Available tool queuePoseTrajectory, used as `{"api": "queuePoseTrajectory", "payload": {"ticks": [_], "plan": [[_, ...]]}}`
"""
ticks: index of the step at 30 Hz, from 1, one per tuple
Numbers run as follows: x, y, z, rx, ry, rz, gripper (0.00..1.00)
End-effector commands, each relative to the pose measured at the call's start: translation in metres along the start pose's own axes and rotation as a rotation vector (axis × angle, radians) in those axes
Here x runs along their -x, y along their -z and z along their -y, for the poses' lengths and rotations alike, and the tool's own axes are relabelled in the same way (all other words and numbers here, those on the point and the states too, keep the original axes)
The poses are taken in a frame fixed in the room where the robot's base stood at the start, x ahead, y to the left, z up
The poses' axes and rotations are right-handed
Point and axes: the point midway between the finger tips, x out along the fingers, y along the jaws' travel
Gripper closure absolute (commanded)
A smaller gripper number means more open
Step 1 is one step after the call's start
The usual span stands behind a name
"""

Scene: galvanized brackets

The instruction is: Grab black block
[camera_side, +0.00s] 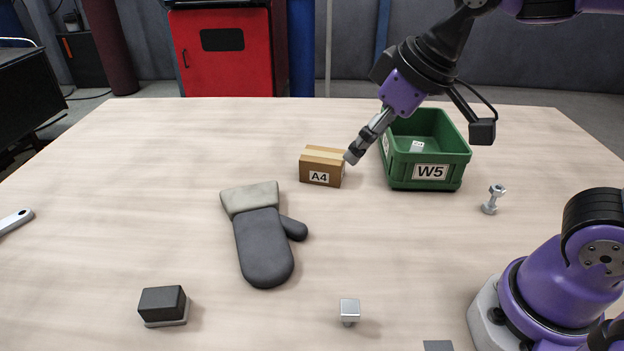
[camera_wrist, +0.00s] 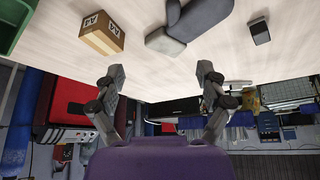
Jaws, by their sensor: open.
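The black block (camera_side: 162,303) sits on the table at the lower left of the side view, on a thin grey base. A small dark block that looks like it shows at the top right of the wrist view (camera_wrist: 259,32). My gripper (camera_side: 353,157) is in the air near the A4 box, far up and to the right of the black block. In the wrist view its two fingers (camera_wrist: 160,82) are apart with nothing between them.
A dark mitten (camera_side: 263,245) lies mid-table. A brown A4 box (camera_side: 322,167) and a green W5 bin (camera_side: 425,170) stand behind it. A metal knob-like part (camera_side: 349,310), a bolt (camera_side: 492,199) and a wrench (camera_side: 14,221) lie around.

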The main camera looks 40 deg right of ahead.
Motion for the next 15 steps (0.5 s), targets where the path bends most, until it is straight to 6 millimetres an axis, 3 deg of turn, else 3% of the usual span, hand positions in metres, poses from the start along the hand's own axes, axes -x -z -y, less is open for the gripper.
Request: {"api": "queuePoseTrajectory", "payload": {"ticks": [3,6,10,15], "plan": [[-0.027,0.046,0.045,0.170,0.082,0.027,0.15],[-0.056,0.074,0.091,0.307,0.146,0.041,0.15],[-0.095,0.092,0.154,0.468,0.221,0.055,0.15],[-0.132,0.091,0.215,0.609,0.287,0.066,0.15]]}}
